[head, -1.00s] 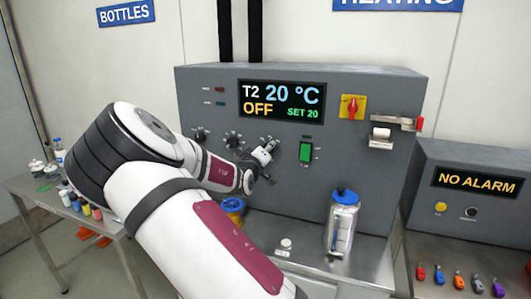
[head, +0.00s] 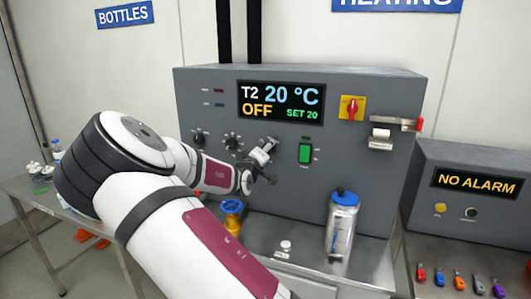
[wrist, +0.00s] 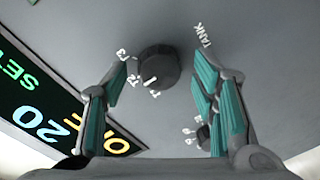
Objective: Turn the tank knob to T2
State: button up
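The dark round tank knob (head: 233,141) is on the grey panel below the display (head: 282,101), which reads T2, 20 °C, OFF, SET 20. In the wrist view the knob (wrist: 158,65) shows beside the TANK label, with T1, T2 and T3 around its edge. A white mark on it faces the T1–T2 side; its exact setting is hard to read. My gripper (head: 268,160) is in front of the panel, right of the knob in the head view. In the wrist view its teal-padded fingers (wrist: 165,100) are spread and empty, with the knob between and beyond them, apparently untouched.
Another knob (head: 198,137) is to the left on the panel. A green switch (head: 305,153) and a red-yellow switch (head: 351,108) are to the right. A blue-capped bottle (head: 342,225) and a blue-and-yellow object (head: 232,212) stand below on the bench.

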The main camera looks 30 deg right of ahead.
jog(key=v, duration=1.2)
dwell(0.4)
